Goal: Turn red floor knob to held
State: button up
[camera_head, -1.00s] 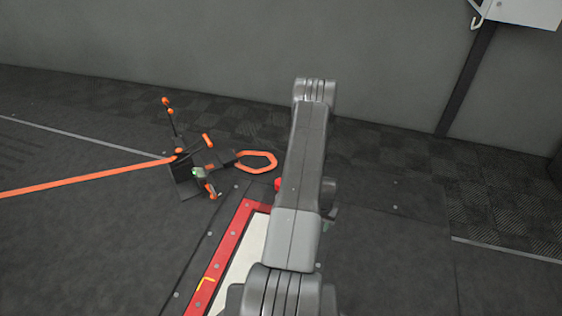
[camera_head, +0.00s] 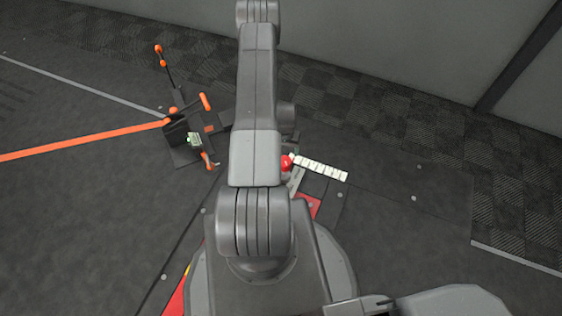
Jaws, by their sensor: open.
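A small red knob (camera_head: 287,163) shows low at floor level, just right of my arm in the middle of the view. My arm covers part of the area around it. A pale strip with segment marks (camera_head: 320,170) runs to the right from beside the knob. I cannot make out the knob's pointer or its setting. My gripper is not visible; my own arm links stand in front of the area where it may be.
A black stand with orange-tipped levers (camera_head: 190,138) is left of my arm. A taut orange strap (camera_head: 85,140) runs left from it. A red-edged floor frame (camera_head: 308,206) is partly hidden by my arm. Dark floor (camera_head: 400,215) on the right is clear.

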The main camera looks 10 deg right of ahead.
notch_tip(320, 180, down, 11)
jog(key=shift+r+b, duration=0.15)
jog(key=shift+b, duration=1.05)
jog(key=c, duration=1)
